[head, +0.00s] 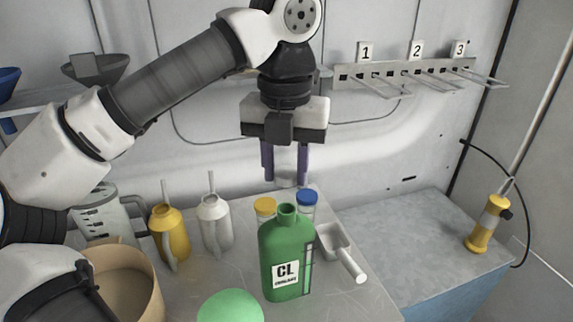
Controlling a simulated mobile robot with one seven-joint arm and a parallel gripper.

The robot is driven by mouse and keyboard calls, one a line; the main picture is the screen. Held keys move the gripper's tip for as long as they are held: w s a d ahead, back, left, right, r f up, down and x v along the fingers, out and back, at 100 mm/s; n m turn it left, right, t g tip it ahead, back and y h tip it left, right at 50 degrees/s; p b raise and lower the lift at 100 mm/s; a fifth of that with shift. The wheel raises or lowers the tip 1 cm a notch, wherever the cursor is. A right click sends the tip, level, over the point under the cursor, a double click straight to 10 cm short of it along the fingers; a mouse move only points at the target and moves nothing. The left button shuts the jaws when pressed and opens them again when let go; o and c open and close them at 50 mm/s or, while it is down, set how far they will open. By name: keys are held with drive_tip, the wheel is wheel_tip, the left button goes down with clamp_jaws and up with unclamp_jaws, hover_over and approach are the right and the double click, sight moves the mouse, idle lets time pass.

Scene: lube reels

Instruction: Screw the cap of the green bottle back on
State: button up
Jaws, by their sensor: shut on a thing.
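The green bottle (285,254), labelled "CL", stands upright on the bench. Its neck (287,212) is uncapped. My gripper (286,180) points down, above and apart from the bottle neck in the picture. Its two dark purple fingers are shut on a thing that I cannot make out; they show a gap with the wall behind. I cannot pick out the green bottle's cap for certain. A rounded green thing (230,307) is cut off by the bottom edge, and I cannot tell what it is.
Yellow-topped (265,204) and blue-topped (307,197) containers stand close behind the bottle. A scoop (341,252) lies to its right. Yellow (169,232) and white (215,224) spouted cans and a tan bucket (122,286) stand left. The right-hand bench (415,238) has free room.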

sight(284, 222)
drive_tip(key=shift+f, duration=0.2)
drive_tip(key=shift+f+b, duration=2.25)
drive_tip(key=shift+f, duration=0.5)
drive_tip(key=shift+f+b, duration=0.5)
drive_tip(key=shift+f, duration=0.05)
drive_tip(key=m, duration=0.2)
drive_tip(key=shift+w+r+m+p, duration=0.1)
drive_tip(key=shift+m+p, duration=0.3)
drive_tip(key=shift+a+m, duration=0.15)
drive_tip(key=shift+m, duration=1.05)
drive_tip(key=m, duration=0.2)
drive_tip(key=shift+w+m+p, duration=0.1)
drive_tip(key=shift+m+p, duration=0.25)
drive_tip(key=shift+m, duration=0.05)
drive_tip(key=shift+a+m, duration=0.1)
drive_tip(key=shift+m, duration=1.1)
